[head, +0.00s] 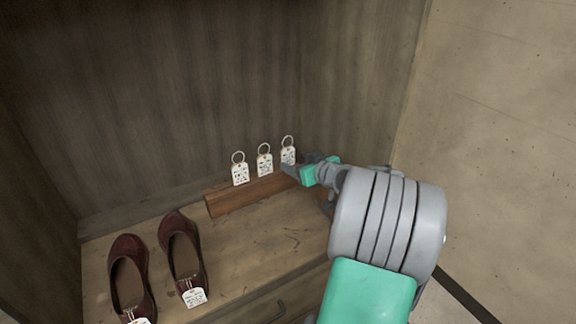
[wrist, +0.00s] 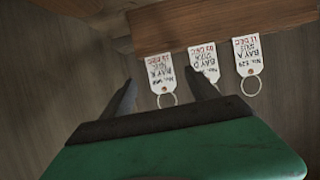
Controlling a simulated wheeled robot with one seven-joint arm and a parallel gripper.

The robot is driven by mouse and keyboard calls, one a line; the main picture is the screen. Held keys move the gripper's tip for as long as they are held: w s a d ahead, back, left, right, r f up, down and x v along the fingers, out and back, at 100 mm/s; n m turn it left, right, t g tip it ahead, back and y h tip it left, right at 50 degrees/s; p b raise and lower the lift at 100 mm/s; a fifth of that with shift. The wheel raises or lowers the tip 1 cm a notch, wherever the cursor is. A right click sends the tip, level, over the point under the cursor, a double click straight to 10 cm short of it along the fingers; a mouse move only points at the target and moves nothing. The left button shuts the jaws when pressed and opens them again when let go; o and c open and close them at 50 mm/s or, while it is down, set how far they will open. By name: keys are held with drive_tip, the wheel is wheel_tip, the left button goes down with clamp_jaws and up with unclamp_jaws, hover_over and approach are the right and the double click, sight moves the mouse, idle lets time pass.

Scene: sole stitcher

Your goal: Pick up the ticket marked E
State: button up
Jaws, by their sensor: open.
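Three white tickets with ring tops stand in a row on a wooden block: a left one (head: 240,174), a middle one (head: 265,166) and a right one (head: 288,156). In the wrist view they appear upside down, as one at left (wrist: 160,68), one in the middle (wrist: 204,62) and one at right (wrist: 247,56). Their print includes "BAY" and a letter, but I cannot surely read an E. My gripper (head: 297,167) is open beside the block's right end. In the wrist view its fingertips (wrist: 159,79) lie either side of the leftmost ticket, the right finger overlapping the middle one.
The wooden block (head: 232,200) rests on a wooden shelf (head: 250,244) inside a cabinet. Two dark red shoes (head: 127,270) (head: 183,250) stand at the left, with white tags at their near ends. The cabinet's back wall (head: 200,90) rises close behind the block.

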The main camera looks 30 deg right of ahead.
sight(288, 160)
drive_tip(key=x, duration=0.7)
drive_tip(key=shift+f, duration=0.1)
drive_tip(key=c, duration=1.4)
